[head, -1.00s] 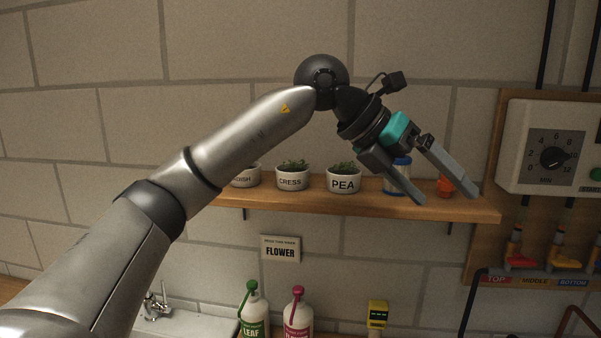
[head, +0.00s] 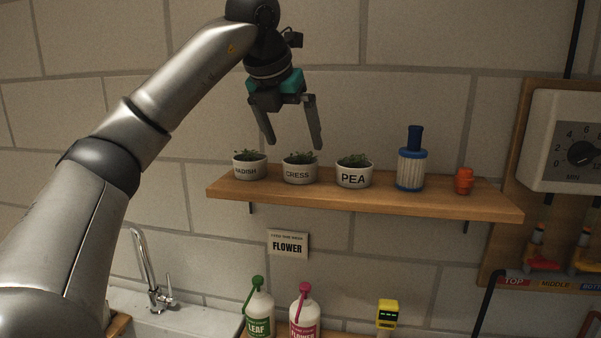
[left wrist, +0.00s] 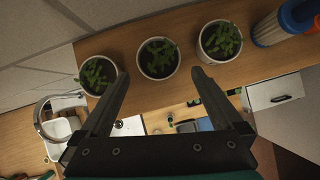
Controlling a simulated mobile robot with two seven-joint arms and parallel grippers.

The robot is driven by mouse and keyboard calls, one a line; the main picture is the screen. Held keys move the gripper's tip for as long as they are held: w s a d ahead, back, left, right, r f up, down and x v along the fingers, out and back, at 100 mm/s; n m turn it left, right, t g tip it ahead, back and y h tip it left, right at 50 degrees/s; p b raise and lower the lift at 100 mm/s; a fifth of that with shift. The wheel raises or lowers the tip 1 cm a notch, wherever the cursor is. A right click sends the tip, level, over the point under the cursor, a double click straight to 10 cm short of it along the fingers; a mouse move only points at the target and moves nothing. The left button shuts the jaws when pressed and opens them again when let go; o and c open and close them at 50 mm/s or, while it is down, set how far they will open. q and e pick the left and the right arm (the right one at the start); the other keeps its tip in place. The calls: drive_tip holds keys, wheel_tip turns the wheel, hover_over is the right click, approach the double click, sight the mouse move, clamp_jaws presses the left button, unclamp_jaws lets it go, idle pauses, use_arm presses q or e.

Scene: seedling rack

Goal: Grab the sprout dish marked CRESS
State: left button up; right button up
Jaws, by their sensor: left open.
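The sprout dish marked CRESS (head: 299,172) is a white round pot of green sprouts on the wooden shelf (head: 400,202). It stands between the dish marked RADISH (head: 249,169) and the dish marked PEA (head: 353,176). My left gripper (head: 294,145) is open and empty, pointing down with its fingertips just above the CRESS dish in the head view. In the left wrist view the CRESS dish (left wrist: 158,59) shows beyond and between the two open fingers (left wrist: 158,75), apart from them. My right gripper is not in view.
A blue-capped filter cartridge (head: 411,165) and a small orange object (head: 464,181) stand farther right on the shelf. A FLOWER sign (head: 288,243) hangs below. Bottles marked LEAF (head: 258,312) and FLOWER (head: 303,315) stand lower down. The wall above the right half of the shelf is clear.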

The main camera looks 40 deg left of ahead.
sight(300, 160)
use_arm(q)
drive_tip(key=p+x, duration=0.1)
drive_tip(key=x, duration=0.7)
drive_tip(key=shift+w+a, duration=0.1)
drive_tip(key=shift+a, duration=0.1)
drive_tip(key=shift+r, duration=0.1)
drive_tip(key=c, duration=1.2)
